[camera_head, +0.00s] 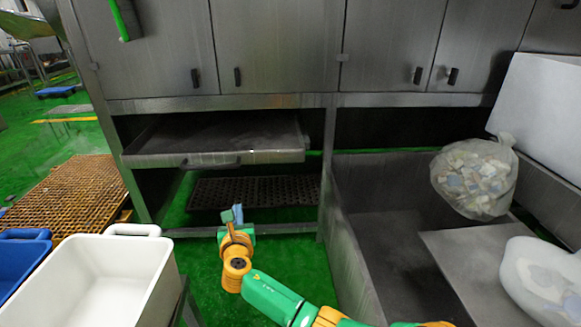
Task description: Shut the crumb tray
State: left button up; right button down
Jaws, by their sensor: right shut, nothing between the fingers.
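The crumb tray (222,137) is a wide, shallow grey metal tray under the steel cabinet. It is pulled out, and its front edge with a dark handle (210,163) sticks out past the frame. My right gripper (237,213) is at the end of the green and orange arm that comes in from the bottom right. It is shut and empty, in front of and below the tray's handle in the picture, apart from it. My left gripper is not in view.
A white bin (92,272) and a blue bin (22,258) stand at the lower left. A large grey metal bin (352,247) stands at the right, with a bag of scraps (475,177) at its rim. Green floor is free before the tray.

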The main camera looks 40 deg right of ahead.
aim_at(217, 140)
jog(key=i+l+z, duration=0.1)
jog(key=z, duration=0.65)
